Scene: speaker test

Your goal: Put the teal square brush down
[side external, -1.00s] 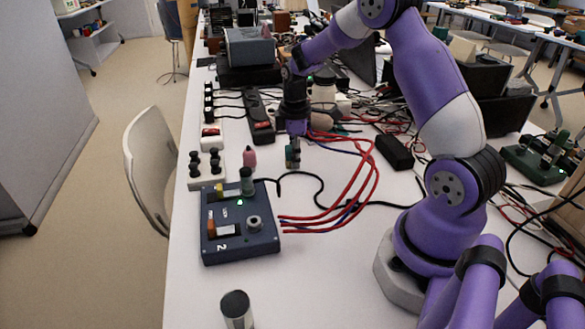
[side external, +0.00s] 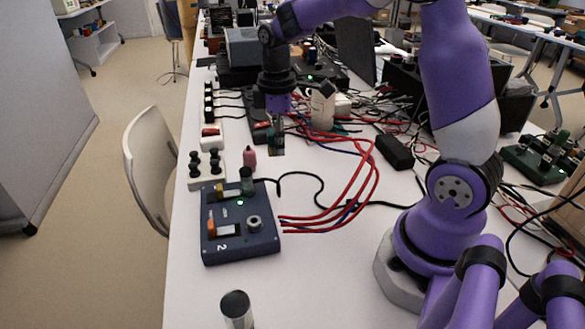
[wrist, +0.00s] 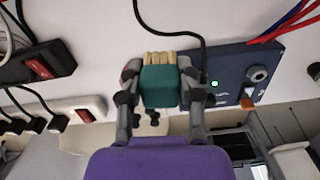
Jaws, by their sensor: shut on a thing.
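My gripper (side external: 277,143) is shut on the teal square brush and holds it over the white table, behind the blue box, in the side view. In the wrist view the teal brush body (wrist: 160,86) sits between the two fingers of my gripper (wrist: 160,78), with pale bristles at its far end. In the side view the brush is small and mostly covered by the fingers. Whether it touches the table is hard to tell.
A dark blue box (side external: 240,246) with switches stands in front, with red cables (side external: 335,212) to its right. A pink object (side external: 249,158) and a white block with black knobs (side external: 205,177) are nearby. A dark-topped cylinder (side external: 237,308) stands at the front.

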